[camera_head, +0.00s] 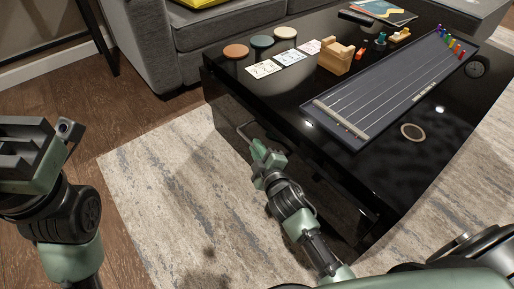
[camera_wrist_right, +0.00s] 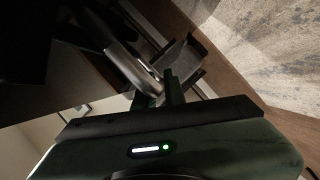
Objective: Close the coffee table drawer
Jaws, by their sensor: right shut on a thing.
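The black glossy coffee table (camera_head: 275,93) stands in the middle of the head view. Its drawer is on the shadowed side facing me; its edges are too dark to tell how far it stands open. The thin metal drawer handle (camera_head: 242,133) sticks out at that side. My right gripper (camera_head: 257,148) is at the handle and shut on it. In the right wrist view the handle is a grey bar (camera_wrist_right: 130,66) running to the fingertips (camera_wrist_right: 160,90). My left gripper (camera_head: 28,150) is at the left edge, away from the table; its jaw opening does not show clearly.
On the tabletop lie a long board with strings (camera_head: 395,95), a wooden block (camera_head: 336,59), several cards and round discs. A grey sofa (camera_head: 215,28) stands behind. A pale rug (camera_head: 165,175) covers the floor left of the table.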

